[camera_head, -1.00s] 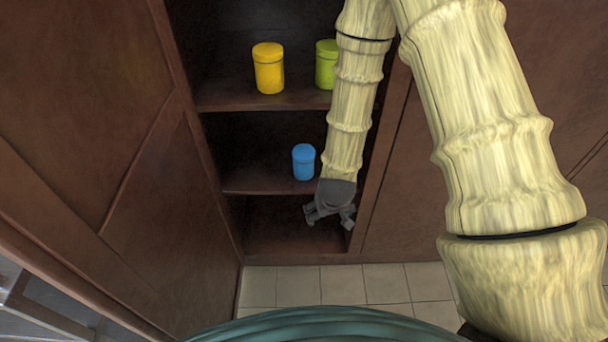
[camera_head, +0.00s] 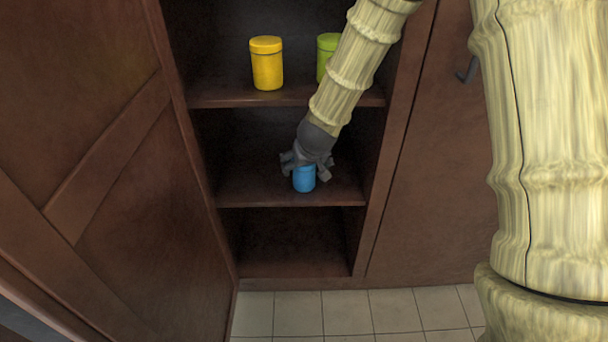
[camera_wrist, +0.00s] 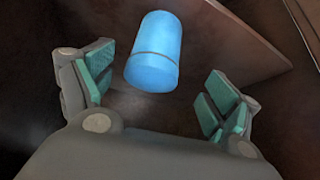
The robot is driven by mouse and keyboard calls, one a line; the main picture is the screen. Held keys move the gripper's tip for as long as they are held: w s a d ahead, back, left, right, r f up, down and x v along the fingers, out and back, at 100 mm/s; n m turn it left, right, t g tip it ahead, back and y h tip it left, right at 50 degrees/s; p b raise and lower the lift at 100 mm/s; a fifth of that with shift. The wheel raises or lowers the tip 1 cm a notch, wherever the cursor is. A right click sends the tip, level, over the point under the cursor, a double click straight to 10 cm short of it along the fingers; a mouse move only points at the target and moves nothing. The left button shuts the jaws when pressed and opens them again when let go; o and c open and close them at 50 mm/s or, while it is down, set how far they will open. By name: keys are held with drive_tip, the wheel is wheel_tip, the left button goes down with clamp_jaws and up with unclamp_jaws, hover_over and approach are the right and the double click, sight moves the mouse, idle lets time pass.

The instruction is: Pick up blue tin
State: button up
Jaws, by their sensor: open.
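The blue tin (camera_head: 304,181) stands upright on the middle shelf of the cabinet. My gripper (camera_head: 306,166) is at the tin, and its dark body hides the tin's upper part in the head view. In the wrist view the blue tin (camera_wrist: 155,52) shows whole, with a dark seam under its lid. It lies between the lines of the two open fingers (camera_wrist: 160,90) and mostly beyond their green pads. Neither pad appears to touch it.
A yellow tin (camera_head: 266,63) and a green tin (camera_head: 326,55), partly behind my arm, stand on the shelf above. The middle shelf (camera_head: 245,190) is otherwise clear. The open cabinet door (camera_head: 130,180) bounds the left side, and a cabinet post (camera_head: 396,150) the right.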

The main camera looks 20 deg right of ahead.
sight(303, 177)
drive_tip(key=x, duration=0.2)
drive_tip(key=b+x, duration=0.1)
drive_tip(key=x, duration=0.2)
drive_tip(key=b+x, duration=0.1)
drive_tip(key=x, duration=0.2)
drive_tip(key=shift+w+d, duration=0.1)
drive_tip(key=shift+d, duration=0.25)
drive_tip(key=c, duration=1.3)
drive_tip(key=shift+r, duration=0.1)
